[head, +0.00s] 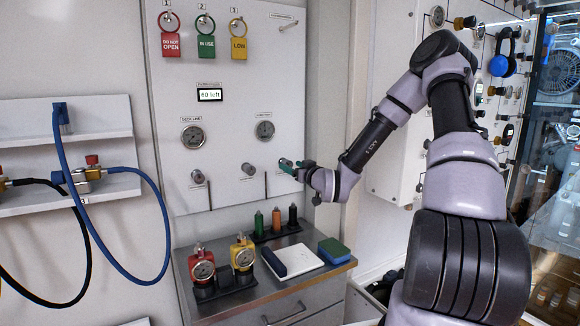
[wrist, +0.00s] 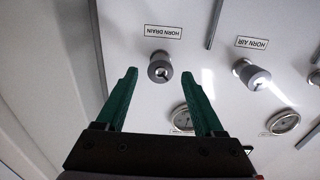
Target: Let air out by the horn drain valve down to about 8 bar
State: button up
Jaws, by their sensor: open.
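The horn drain valve is a grey round knob (wrist: 160,66) under an upside-down HORN DRAIN label (wrist: 162,32) in the wrist view. My gripper (wrist: 159,75) is open, with the knob framed between its green fingertips. The fingers do not appear closed on it; how far the tips are from the panel is hard to tell. In the head view my gripper (head: 291,165) is at the panel's lower right and mostly hides this knob. The right-hand gauge (head: 265,130) is above it, its needle too small to read; it also shows in the wrist view (wrist: 183,117).
The left gauge (head: 193,136) and display (head: 210,95) are on the panel (head: 230,60). Below, a counter holds bottles, two gauge units and a white tray (head: 300,262).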

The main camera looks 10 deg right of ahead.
jog(key=shift+x, duration=1.05)
grip_shut()
jog(key=shift+m, duration=0.4)
jog(key=m, duration=0.3)
jog(key=shift+d+m, duration=0.15)
jog(key=shift+m, duration=0.15)
jog(key=m, duration=0.4)
jog(key=shift+m, duration=0.3)
